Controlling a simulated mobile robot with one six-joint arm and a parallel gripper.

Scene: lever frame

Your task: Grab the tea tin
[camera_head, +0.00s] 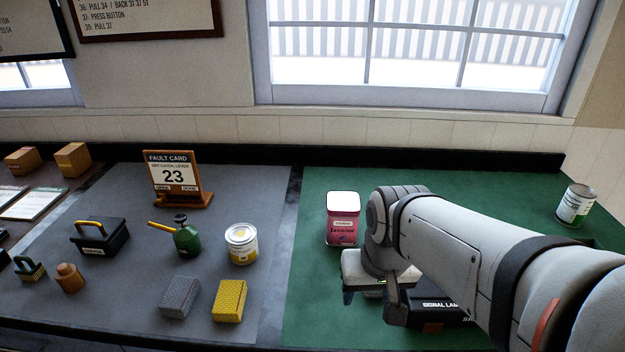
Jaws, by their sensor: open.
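The tea tin (342,222) is a pink-red box with a white top and a label that seems to read "Jasmine". It stands upright on the green mat (313,290), near the mat's left side. My gripper (370,297) is open, in front of the tin and slightly to its right in the picture. Its fingers point down toward the mat, and I see nothing held between them. My arm comes in from the right and hides part of the mat. Whether the gripper touches the tin's lower right edge I cannot tell.
A dark case marked "SIGNAL LAMP" (437,324) lies partly hidden under my arm. A green-white can (576,205) stands at the far right. On the grey mat are a yellow-white can (241,244), a green oil can (187,238), a fault card stand (178,180) and sponges (229,300).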

